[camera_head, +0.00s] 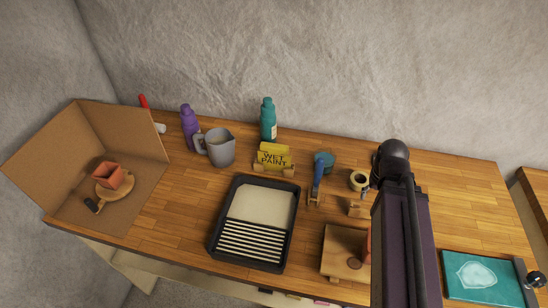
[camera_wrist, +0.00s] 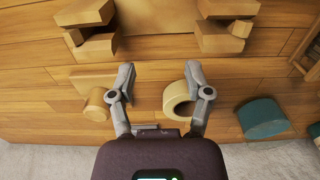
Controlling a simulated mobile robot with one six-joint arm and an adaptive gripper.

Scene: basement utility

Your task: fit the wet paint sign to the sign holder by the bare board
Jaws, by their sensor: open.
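The yellow wet paint sign (camera_head: 273,155) leans in a wooden stand (camera_head: 262,170) near the wall, in the head view. A small notched wooden piece (camera_head: 358,208) beside my arm may be a sign holder. Two notched wooden pieces show at the top of the wrist view, one left (camera_wrist: 90,14) and one right (camera_wrist: 226,32). I cannot tell which is the holder by the bare board.
A cream tape roll (camera_wrist: 178,99) and a teal pot (camera_wrist: 262,118) are near my gripper. A wooden cylinder (camera_wrist: 95,103) is at its left.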

